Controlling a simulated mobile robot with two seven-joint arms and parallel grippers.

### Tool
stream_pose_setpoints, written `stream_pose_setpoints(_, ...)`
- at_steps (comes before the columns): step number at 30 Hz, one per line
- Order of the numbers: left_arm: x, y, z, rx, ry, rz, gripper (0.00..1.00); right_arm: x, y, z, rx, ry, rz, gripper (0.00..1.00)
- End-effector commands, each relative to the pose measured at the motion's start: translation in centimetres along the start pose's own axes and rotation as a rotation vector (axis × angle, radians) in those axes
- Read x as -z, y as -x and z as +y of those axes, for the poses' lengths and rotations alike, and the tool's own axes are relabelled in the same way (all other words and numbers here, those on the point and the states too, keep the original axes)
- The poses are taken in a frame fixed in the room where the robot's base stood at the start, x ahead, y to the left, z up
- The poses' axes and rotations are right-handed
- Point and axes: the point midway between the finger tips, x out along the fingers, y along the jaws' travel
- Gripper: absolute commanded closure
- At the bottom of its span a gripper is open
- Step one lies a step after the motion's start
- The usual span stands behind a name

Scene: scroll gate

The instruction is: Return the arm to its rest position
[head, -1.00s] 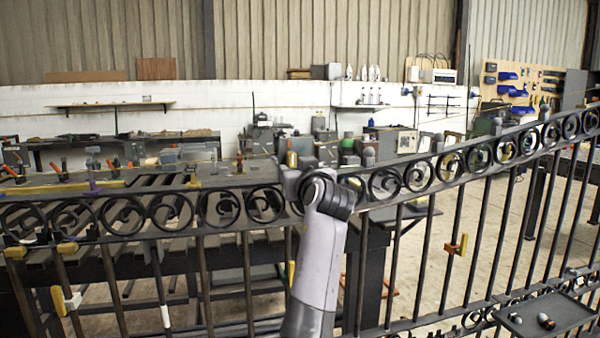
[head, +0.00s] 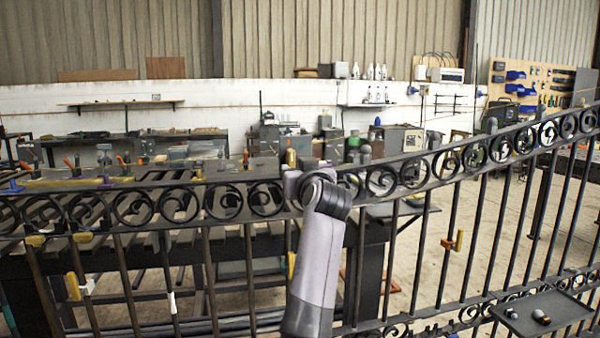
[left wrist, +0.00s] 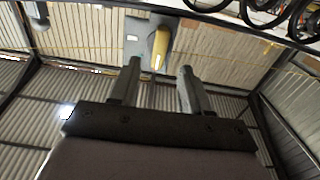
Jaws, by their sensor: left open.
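The dark scroll gate (head: 240,232) spans the head view, with a row of ring scrolls along its top rail and upright bars below. A grey arm of mine (head: 318,260) rises from the bottom middle in front of the gate, its dark joint at top-rail height. No gripper shows clearly in the head view. In the left wrist view my left gripper (left wrist: 156,85) is open, its two dark fingers apart with nothing gripped between them. A yellow piece on a grey block (left wrist: 160,48) lies beyond the fingertips. Gate scrolls (left wrist: 282,14) show at the upper right there.
A dark tray with small parts (head: 560,312) is at the lower right. Slatted workbenches (head: 110,190) stand behind the gate at left. Concrete floor (head: 505,215) is open behind the gate at right.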

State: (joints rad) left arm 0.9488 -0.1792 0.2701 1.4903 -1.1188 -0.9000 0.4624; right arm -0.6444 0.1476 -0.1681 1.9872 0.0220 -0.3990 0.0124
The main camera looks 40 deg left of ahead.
Motion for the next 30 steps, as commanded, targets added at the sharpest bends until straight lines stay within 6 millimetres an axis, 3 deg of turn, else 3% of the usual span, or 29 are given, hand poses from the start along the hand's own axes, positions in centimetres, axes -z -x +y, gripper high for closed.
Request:
stream_pose_setpoints(11,-0.1,0.0,0.0,0.000,-0.002,-0.001,0.53,0.0,0.0,-0.1,0.001,-0.001,0.000,0.57)
stream_pose_setpoints(14,-1.1,0.0,0.2,-0.014,-0.018,-0.006,0.53,0.2,0.1,-0.1,0.001,-0.002,0.000,0.57)
stream_pose_setpoints(17,-3.6,0.2,0.5,-0.050,-0.061,-0.019,0.53,0.6,0.4,-0.1,0.001,-0.003,0.001,0.57)
stream_pose_setpoints(23,-11.8,2.0,1.3,-0.191,-0.185,-0.059,0.53,1.6,1.1,-0.2,0.001,-0.004,0.006,0.57)
stream_pose_setpoints(30,-21.7,6.7,1.1,-0.389,-0.307,-0.129,0.53,2.3,1.8,-0.2,-0.001,-0.001,0.003,0.57)
